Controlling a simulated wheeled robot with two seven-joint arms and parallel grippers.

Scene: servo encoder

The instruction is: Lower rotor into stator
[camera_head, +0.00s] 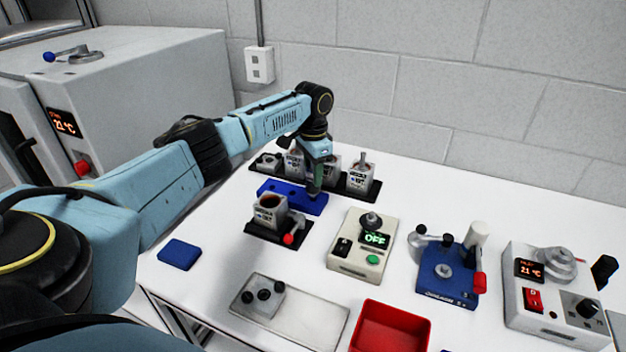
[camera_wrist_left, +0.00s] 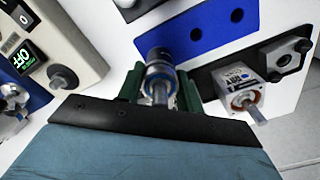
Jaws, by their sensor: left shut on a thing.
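My left gripper (camera_head: 315,182) is over the right end of the blue rack (camera_head: 281,199), fingers pointing down. In the left wrist view its green fingers are shut on the rotor (camera_wrist_left: 157,68), a dark and silver cylinder with a shaft and a blue ring. The fingers hide most of the rotor in the head view. I cannot tell whether its lower end is in a rack hole or clear of it. The stator (camera_head: 268,212), a grey housing with an open copper-coloured bore, stands upright on a black fixture left and in front of the gripper. My right gripper is not in view.
A red-knobbed lever (camera_head: 290,238) sits beside the stator. Behind the blue rack, a black rack (camera_head: 375,190) holds several finished-looking motors. A beige box reading OFF (camera_head: 361,245) stands to the right. A metal tray (camera_head: 310,317) and red bin (camera_head: 390,328) lie in front.

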